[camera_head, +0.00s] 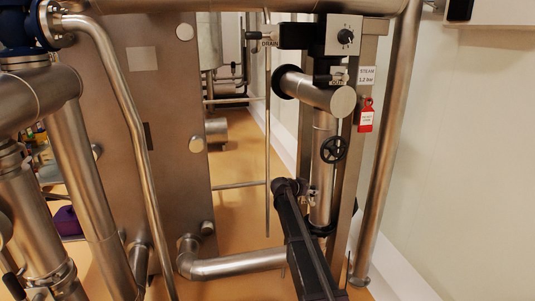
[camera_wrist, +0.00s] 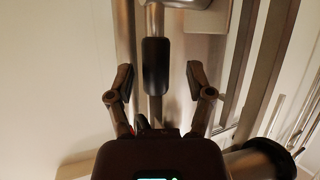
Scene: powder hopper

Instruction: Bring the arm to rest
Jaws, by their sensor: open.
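My arm (camera_head: 308,250) shows in the head view as a dark link rising from the bottom edge, right of centre, in front of the steam pipework. My gripper (camera_wrist: 160,80) is open in the wrist view, with one finger on each side and a clear gap between them. A dark grip on a steel rod (camera_wrist: 155,66) stands in line with this gap. Neither finger appears to touch it; how far it lies beyond the fingertips I cannot tell. In the head view the gripper's fingers cannot be made out.
A red tag (camera_head: 366,118) hangs on the post. A low pipe (camera_head: 240,263) crosses the floor. A large steel panel (camera_head: 160,120) stands left.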

